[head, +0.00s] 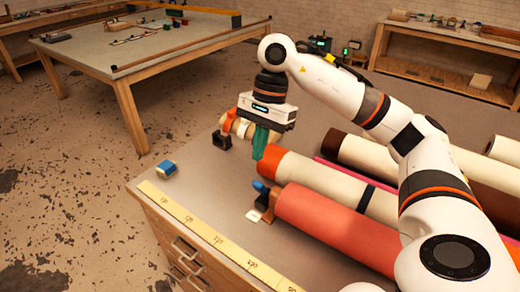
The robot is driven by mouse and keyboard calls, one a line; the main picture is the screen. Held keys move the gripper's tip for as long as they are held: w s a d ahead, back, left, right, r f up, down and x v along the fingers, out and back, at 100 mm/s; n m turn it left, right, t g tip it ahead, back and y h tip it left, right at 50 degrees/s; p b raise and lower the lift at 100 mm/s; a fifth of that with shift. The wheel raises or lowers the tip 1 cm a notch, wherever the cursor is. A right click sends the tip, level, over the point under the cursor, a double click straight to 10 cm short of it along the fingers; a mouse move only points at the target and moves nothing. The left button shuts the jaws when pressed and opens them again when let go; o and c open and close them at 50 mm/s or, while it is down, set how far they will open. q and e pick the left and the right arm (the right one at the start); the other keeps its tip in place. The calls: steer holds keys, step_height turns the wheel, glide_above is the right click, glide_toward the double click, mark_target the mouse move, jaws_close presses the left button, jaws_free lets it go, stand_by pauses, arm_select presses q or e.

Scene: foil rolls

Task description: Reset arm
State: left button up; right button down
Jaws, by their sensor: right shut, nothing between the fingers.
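My right gripper (260,152) points down over the front left part of the bench (205,195), with its white body above and a narrow teal part below. It is shut and holds nothing. Its tip is beside the orange end of a cream roll (315,174); I cannot tell whether they touch. My white right arm (345,88) bends up and over from the right and hides parts of the rolls. My left gripper is not in view.
A coral roll (335,227) lies in front, and a cream roll with a dark end (365,155) behind. Bare bench lies around the block. Another table (140,45) stands back left.

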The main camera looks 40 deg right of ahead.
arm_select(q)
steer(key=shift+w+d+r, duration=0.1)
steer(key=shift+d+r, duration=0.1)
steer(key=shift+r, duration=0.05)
arm_select(e)
steer(key=shift+d+r, duration=0.15)
steer(key=shift+r, duration=0.2)
